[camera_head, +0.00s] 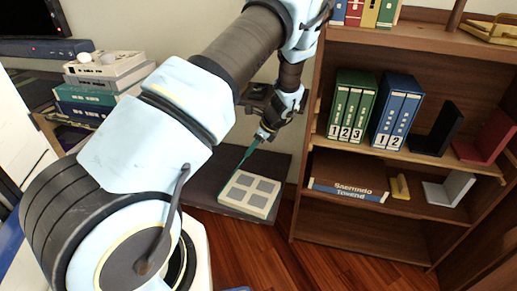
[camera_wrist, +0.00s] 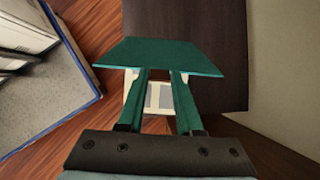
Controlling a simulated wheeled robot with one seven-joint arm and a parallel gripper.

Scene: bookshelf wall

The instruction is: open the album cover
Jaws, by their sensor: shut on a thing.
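The album lies on a low dark bench (camera_head: 208,180). Its cream page (camera_head: 232,200) with grey squares faces up. Its green cover (camera_head: 249,152) stands raised, tilted up from the page's far left side, and appears nearly edge-on in the head view. My gripper (camera_head: 264,136) is shut on the upper edge of the cover. In the wrist view the green cover (camera_wrist: 160,52) spans the fingertips, and part of the page shows between the two fingers. The hinge is not clear in either view.
A wooden bookshelf (camera_head: 308,150) stands right of the bench, holding green binders (camera_head: 352,110), blue binders (camera_head: 396,112) and bookends. Stacked books and boxes (camera_head: 100,90) stand at the left. The wooden floor (camera_head: 300,262) in front is clear.

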